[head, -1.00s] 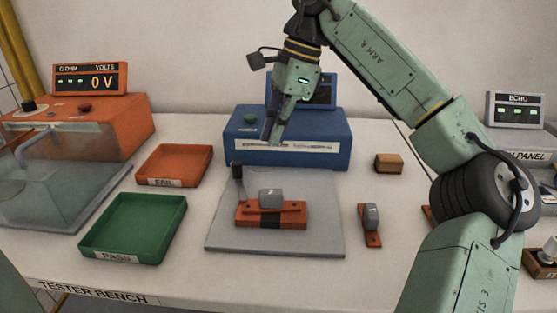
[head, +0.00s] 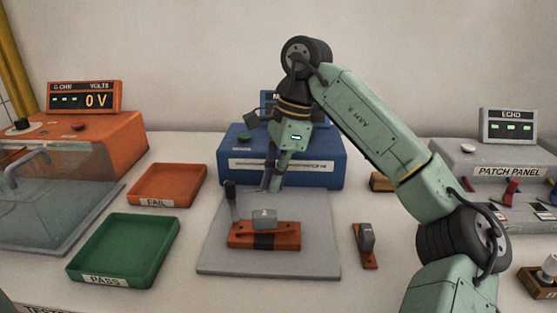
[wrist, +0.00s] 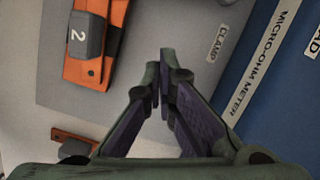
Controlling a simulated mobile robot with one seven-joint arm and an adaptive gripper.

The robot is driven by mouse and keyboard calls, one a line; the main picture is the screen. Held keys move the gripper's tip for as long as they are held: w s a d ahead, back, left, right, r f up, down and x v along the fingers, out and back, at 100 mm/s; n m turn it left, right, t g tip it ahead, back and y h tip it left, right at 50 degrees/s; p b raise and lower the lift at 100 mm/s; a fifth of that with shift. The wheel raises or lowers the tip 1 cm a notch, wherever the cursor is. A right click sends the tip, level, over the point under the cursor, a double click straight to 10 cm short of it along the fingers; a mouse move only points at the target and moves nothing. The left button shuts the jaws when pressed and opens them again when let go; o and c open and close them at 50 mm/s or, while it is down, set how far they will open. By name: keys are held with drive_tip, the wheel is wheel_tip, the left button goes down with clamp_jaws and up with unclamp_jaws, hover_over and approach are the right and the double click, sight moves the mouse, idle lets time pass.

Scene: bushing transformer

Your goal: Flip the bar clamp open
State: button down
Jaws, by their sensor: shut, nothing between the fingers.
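An orange block with a grey piece marked 2 (head: 264,219) rests on the grey clamp plate (head: 310,258). A lever with a dark handle (head: 231,200), which looks like the bar clamp's, stands upright at the block's left end. I cannot tell clearly how its bar lies. My gripper (head: 273,187) is shut and empty, pointing down above the back of the plate, right of the lever and behind the block. In the wrist view, my gripper's fingertips (wrist: 161,78) are together, near the CLAMP label (wrist: 217,43). The lever is not visible there.
A blue micro-ohm meter (head: 310,166) stands close behind my gripper. A second orange piece with a grey top (head: 366,238) lies right of the plate. FAIL (head: 168,185) and PASS (head: 125,245) trays are at left. The plate's front is clear.

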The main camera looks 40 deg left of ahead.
sight(231, 194)
drive_tip(key=shift+x, duration=1.05)
drive_tip(key=shift+s+a+f+p, duration=0.15)
drive_tip(key=shift+s+a+p, duration=0.3)
drive_tip(key=shift+s+a, duration=0.3)
drive_tip(key=shift+s+a+f+p, duration=0.15)
drive_tip(key=shift+s+a+p, duration=0.35)
drive_tip(key=shift+s, duration=0.35)
drive_tip(key=shift+a, duration=0.1)
